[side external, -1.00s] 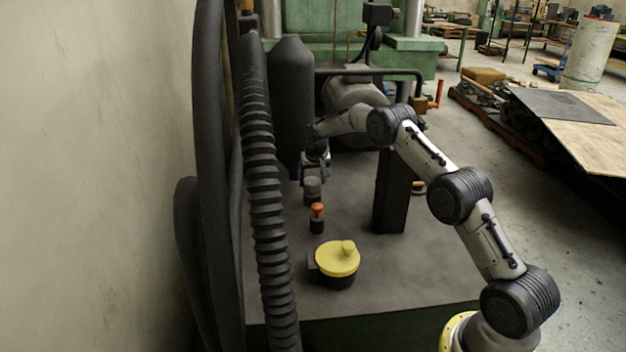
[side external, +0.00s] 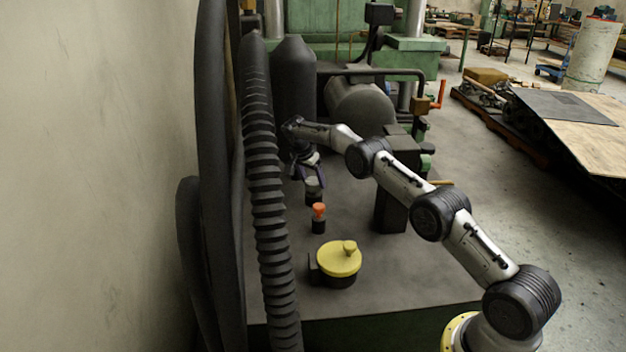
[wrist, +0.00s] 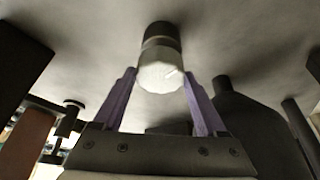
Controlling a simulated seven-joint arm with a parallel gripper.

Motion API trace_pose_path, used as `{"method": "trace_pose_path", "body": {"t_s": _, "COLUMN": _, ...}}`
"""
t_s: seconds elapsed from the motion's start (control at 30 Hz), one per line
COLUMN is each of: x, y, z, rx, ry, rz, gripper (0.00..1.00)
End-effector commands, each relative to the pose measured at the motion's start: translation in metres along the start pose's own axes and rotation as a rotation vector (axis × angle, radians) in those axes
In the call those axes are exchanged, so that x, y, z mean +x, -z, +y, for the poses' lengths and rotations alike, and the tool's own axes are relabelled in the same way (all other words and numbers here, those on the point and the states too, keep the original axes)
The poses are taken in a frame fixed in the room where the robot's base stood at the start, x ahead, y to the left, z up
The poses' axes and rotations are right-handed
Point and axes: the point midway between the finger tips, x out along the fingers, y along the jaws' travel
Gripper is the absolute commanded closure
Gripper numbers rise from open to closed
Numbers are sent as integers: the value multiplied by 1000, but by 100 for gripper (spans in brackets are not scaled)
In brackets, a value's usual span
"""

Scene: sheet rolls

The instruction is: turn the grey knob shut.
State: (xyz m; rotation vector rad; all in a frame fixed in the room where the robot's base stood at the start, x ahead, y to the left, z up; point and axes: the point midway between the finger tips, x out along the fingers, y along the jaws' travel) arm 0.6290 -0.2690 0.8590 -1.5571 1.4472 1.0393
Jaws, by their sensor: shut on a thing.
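The grey knob (side external: 313,184) is a pale, faceted cap on a dark round base, standing upright on the dark bench top (side external: 355,215). In the wrist view the knob (wrist: 161,74) sits between the two purple fingers, with a small light mark on its face. My gripper (wrist: 160,78) is shut on it, one finger on each side. In the side view my gripper (side external: 308,176) comes down on the knob at a tilt and partly hides it.
An orange-topped knob (side external: 319,211) stands just in front of the grey one. A yellow-lidded round pot (side external: 339,258) is nearer the front. A ribbed hose (side external: 268,200) runs close on the left, and a dark post (side external: 391,205) stands to the right.

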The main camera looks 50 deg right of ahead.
Motion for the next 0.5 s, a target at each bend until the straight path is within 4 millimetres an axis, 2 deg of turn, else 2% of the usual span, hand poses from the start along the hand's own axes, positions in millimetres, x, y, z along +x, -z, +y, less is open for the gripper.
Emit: {"method": "trace_pose_path", "body": {"t_s": 0.5, "x": 0, "y": -1, "z": 0, "rx": 81, "ry": -35, "rz": -3, "gripper": 81}}
